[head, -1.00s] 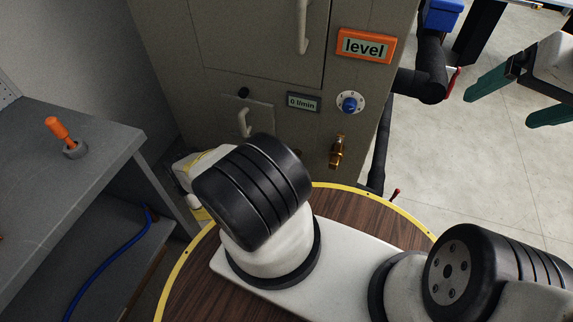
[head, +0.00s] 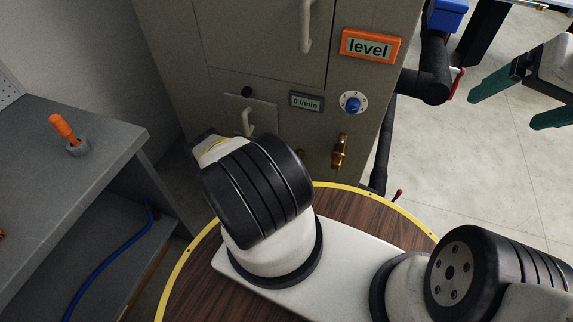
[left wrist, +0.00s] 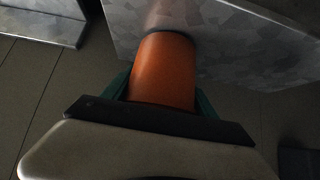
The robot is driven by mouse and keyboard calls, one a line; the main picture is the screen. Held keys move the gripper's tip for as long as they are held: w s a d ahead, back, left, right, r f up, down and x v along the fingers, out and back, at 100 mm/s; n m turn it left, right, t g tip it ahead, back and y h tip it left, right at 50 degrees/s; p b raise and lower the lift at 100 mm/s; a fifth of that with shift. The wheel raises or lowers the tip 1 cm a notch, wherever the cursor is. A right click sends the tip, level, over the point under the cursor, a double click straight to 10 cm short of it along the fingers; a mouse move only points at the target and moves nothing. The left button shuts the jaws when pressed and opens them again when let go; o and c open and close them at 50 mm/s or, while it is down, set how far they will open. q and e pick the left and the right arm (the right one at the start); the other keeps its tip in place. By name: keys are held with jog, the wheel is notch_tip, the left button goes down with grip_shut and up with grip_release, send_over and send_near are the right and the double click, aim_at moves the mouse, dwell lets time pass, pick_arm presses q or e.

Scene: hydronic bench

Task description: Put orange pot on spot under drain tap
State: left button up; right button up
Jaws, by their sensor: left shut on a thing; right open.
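The orange pot (left wrist: 165,70) shows in the left wrist view, between the green fingers of my left gripper (left wrist: 162,94), which is shut on it. The pot's far end is close to a grey mottled metal surface; I cannot tell whether they touch. In the head view my own arm hides the pot and the left gripper. A brass drain tap (head: 340,152) sticks out low on the beige cabinet. The floor spot under it is not visible. My right gripper (head: 503,112) is open and empty at the far right of the head view, over the floor.
The beige cabinet (head: 265,45) bears an orange "level" sign (head: 370,45) and a blue knob (head: 352,103). Dark pipes (head: 425,85) run along its right side. A grey bench (head: 60,165) with an orange-handled tool (head: 63,128) stands at left. A round wooden top (head: 345,210) is in front.

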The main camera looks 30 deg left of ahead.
pick_arm(q)
jog(key=shift+f, duration=0.1)
jog(key=shift+f, duration=0.1)
jog(key=o, duration=1.4)
jog(key=shift+s+r, duration=0.25)
jog(key=shift+r, duration=0.15)
jog(key=s+d, duration=0.1)
jog(key=s, duration=1.1)
jog(key=shift+s+d+r, duration=0.15)
jog(key=shift+d, duration=0.1)
